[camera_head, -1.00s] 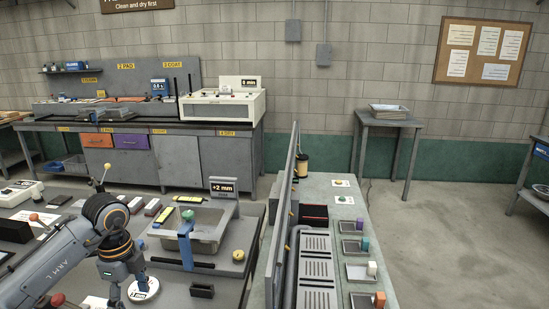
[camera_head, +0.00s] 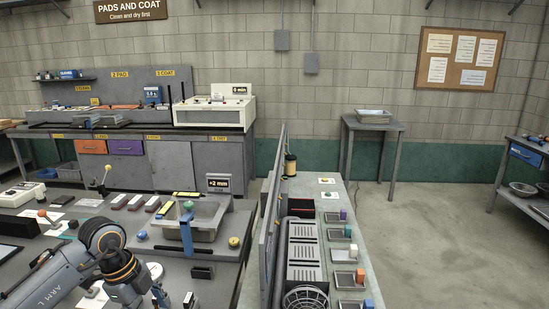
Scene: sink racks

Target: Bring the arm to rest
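My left arm, marked ARM L, comes in from the lower left over the front bench. Its gripper (camera_head: 146,302) points down at the bottom edge, and its fingertips are mostly cut off or hidden behind the wrist. I cannot tell whether it is open or shut. A white round piece (camera_head: 154,270) shows just behind the wrist; contact is unclear. My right arm and gripper are not in view.
Right of my arm are a grey sink basin (camera_head: 210,232) with a blue frame (camera_head: 187,238) and a yellow knob (camera_head: 233,242). An upright panel (camera_head: 268,225) divides this bench from a side counter with grey racks (camera_head: 303,250) and small trays. Open floor lies right.

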